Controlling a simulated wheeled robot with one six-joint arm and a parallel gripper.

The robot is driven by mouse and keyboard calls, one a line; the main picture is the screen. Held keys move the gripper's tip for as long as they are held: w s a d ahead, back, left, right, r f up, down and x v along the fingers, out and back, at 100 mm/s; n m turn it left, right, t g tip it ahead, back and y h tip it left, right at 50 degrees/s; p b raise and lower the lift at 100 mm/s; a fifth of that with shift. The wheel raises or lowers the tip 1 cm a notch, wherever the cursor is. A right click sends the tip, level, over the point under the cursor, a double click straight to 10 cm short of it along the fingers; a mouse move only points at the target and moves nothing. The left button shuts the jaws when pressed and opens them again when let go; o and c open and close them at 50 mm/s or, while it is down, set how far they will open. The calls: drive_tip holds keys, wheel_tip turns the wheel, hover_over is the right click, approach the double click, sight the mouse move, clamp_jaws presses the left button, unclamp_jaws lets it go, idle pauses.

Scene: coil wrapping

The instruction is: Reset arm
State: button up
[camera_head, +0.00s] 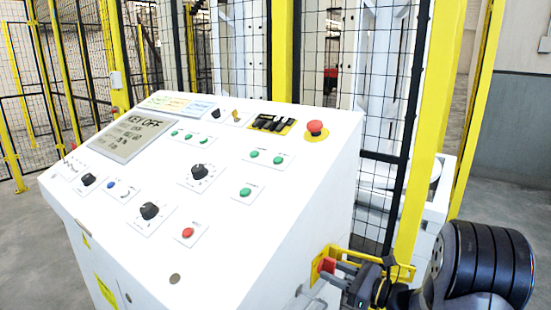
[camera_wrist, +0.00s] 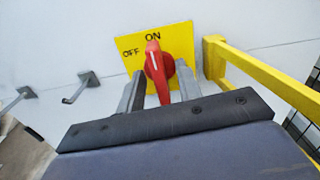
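A red rotary switch (camera_wrist: 157,68) on a yellow plate (camera_wrist: 130,48) marked ON and OFF shows in the wrist view. Its handle is upright, with the white line toward ON. My gripper (camera_wrist: 160,90) is open, with one finger on each side of the red handle and gaps visible between. In the head view my gripper (camera_head: 344,274) is at the right side of the white console (camera_head: 250,240), close to the red switch (camera_head: 327,265). My arm partly hides that area.
A yellow guard bar (camera_wrist: 260,85) runs just right of the switch. Metal hooks (camera_wrist: 85,85) stick out of the panel at left. The console top has several buttons, dials, a red emergency stop (camera_head: 316,127) and a display (camera_head: 132,136) reading KEY OFF. Mesh fencing (camera_head: 335,60) stands behind.

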drive_tip(key=n+b, duration=0.6)
drive_tip(key=shift+f, duration=0.3)
drive_tip(key=shift+r+n+b, duration=0.25)
drive_tip(key=shift+n+b, duration=1.05)
drive_tip(key=shift+b, duration=0.05)
drive_tip(key=shift+s+f, duration=0.1)
